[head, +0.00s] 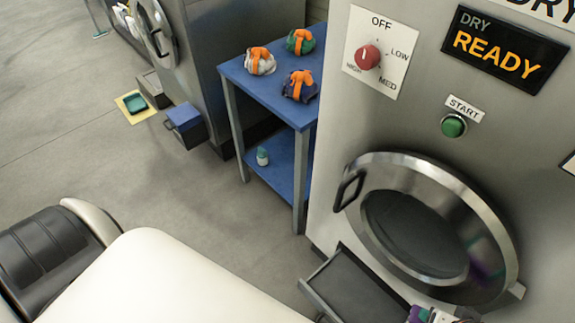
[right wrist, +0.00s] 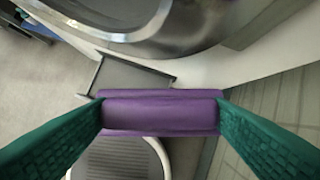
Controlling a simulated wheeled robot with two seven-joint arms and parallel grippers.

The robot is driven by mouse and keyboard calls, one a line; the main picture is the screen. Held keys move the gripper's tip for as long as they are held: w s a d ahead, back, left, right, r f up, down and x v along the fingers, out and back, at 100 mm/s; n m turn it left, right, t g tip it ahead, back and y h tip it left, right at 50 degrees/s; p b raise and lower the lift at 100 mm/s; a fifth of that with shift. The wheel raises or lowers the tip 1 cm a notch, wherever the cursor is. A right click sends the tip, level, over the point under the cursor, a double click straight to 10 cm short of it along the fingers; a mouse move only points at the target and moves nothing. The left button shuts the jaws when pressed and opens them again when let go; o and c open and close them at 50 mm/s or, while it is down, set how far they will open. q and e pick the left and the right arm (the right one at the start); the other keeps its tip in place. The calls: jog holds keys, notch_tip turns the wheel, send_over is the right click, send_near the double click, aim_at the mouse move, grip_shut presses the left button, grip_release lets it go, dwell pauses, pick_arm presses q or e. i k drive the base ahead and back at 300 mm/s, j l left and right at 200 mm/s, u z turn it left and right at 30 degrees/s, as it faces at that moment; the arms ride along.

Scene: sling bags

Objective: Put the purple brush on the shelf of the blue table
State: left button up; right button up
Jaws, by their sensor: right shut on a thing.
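The purple brush (right wrist: 160,112) is held crosswise between the green fingers of my right gripper (right wrist: 160,105). In the head view only a bit of purple (head: 416,314) shows at the bottom right edge, with the hand mostly cut off. The blue table (head: 268,97) stands in the upper middle, left of the dryer. The brush is well in front and to the right of the table. My left gripper is not in view.
Three bundles with orange straps (head: 299,84) sit on the tabletop. The dryer's round door (head: 430,230) is shut, and a grey open tray (head: 350,285) juts out below it. It also shows in the right wrist view (right wrist: 130,75).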

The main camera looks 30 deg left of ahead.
aim_at(292, 181)
jog(key=j, duration=0.7)
jog(key=i+j, duration=0.15)
jog(key=j, duration=1.2)
jog(key=i+z, duration=0.05)
